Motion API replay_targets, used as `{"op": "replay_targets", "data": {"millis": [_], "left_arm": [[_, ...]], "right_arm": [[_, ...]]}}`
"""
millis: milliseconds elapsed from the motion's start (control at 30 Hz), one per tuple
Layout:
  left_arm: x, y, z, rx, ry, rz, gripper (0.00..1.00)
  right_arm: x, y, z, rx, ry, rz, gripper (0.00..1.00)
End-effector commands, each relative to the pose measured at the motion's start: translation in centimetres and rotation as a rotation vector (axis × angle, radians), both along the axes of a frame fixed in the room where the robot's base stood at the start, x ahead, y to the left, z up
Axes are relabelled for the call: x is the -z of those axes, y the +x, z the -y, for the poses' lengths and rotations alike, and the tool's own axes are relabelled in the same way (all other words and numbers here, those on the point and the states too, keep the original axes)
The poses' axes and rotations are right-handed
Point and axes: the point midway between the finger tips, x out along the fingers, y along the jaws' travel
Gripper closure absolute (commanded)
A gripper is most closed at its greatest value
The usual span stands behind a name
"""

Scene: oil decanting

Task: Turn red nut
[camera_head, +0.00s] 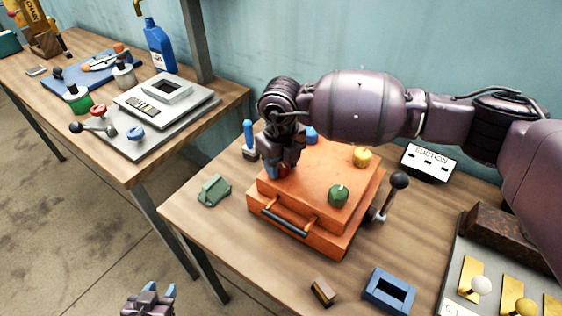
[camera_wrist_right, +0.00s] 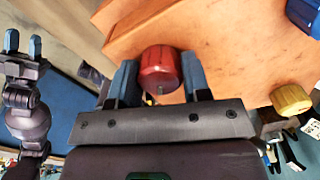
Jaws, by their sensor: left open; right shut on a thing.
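The red nut (camera_wrist_right: 160,68) sits on a corner of the orange box (camera_head: 320,185), between the two fingers of my right gripper (camera_wrist_right: 160,80). The right gripper is shut on it. In the head view the right gripper (camera_head: 276,170) points down over the box and hides most of the red nut (camera_head: 285,172). My left gripper (camera_head: 150,298) is open and empty, low over the floor at the bottom edge. It also shows in the right wrist view (camera_wrist_right: 23,45).
The box also carries a green nut (camera_head: 339,196), a yellow nut (camera_head: 362,157) and a blue nut (camera_head: 311,135). A black-knobbed lever (camera_head: 398,181) stands at its right. A green block (camera_head: 214,190) and blue frame (camera_head: 389,291) lie on the table. My right arm spans the upper right.

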Motion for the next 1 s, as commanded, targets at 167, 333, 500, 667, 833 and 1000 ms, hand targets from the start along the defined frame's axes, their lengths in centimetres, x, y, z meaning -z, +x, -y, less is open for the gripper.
{"op": "replay_targets", "data": {"millis": [167,333,500,667,833,1000], "left_arm": [[0.0,0.0,0.0,0.0,0.0,0.0,0.59],[-0.1,0.2,0.0,0.002,0.0,0.003,0.59],[-0.2,0.4,0.0,0.003,0.001,0.007,0.59],[-0.3,0.5,0.1,0.004,0.0,0.01,0.59],[-0.2,0.6,0.1,0.004,0.0,0.011,0.59],[-0.1,0.5,0.1,0.004,0.001,0.01,0.59]], "right_arm": [[-0.1,0.0,0.0,0.002,0.001,0.002,0.8],[-0.1,0.0,0.0,0.001,0.001,0.001,0.32],[0.0,0.0,0.0,0.0,0.001,0.001,0.31],[-0.3,0.0,0.0,0.0,0.001,0.001,0.31],[-2.0,0.1,-0.1,-0.002,0.002,0.003,0.31],[-5.1,0.1,0.0,-0.001,0.002,0.004,0.31]]}}
